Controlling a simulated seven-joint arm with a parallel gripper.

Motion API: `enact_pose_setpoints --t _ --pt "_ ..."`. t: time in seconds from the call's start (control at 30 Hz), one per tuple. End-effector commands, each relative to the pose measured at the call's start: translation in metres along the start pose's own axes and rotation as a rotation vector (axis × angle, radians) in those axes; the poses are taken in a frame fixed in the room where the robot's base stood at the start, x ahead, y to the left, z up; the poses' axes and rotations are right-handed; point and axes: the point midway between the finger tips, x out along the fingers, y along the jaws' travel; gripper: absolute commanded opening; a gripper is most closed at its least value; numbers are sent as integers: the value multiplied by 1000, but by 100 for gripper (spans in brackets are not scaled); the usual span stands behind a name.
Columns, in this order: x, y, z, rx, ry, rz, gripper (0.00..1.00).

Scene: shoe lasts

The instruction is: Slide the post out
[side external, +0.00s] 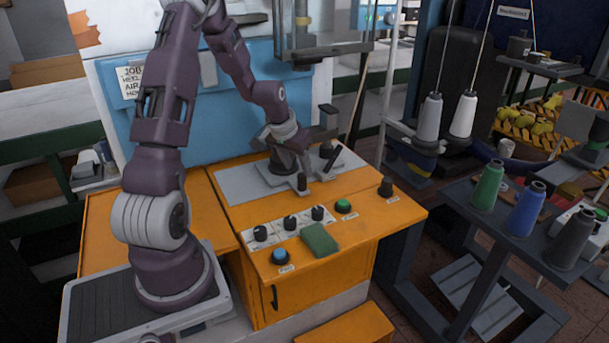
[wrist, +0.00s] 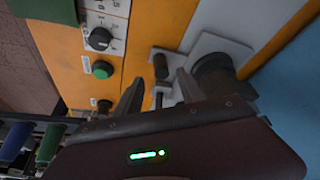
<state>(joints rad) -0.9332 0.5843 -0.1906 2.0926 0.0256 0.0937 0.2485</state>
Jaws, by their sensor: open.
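A short dark post (side external: 302,182) stands upright on the grey plate (side external: 235,188) on top of the orange bench. In the wrist view, a small dark-capped piece, apparently this post (wrist: 160,65), shows just ahead of and between my fingertips. My gripper (wrist: 161,78) is open, with a finger on each side of the piece; I cannot tell whether either touches it. In the side view my gripper (side external: 325,160) is small and dark, low over the plate and hard to separate from the fittings there. The post's lower part is partly hidden.
A thick dark round pedestal (side external: 285,160) stands close behind the post. Control knobs (side external: 290,222), a green button (side external: 343,205), a dark knob (side external: 385,187) and a green pad (side external: 320,240) are on the bench front. Thread cones (side external: 487,187) stand on a separate right-hand table.

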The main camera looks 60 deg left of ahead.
Motion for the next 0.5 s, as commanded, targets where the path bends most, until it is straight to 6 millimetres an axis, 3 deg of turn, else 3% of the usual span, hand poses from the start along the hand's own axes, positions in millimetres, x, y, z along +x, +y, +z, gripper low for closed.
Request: enact_pose_setpoints --t 0.3,0.5 --pt "58 -2 1 -4 -2 1 46" --pt "71 -2 0 -4 2 0 46"
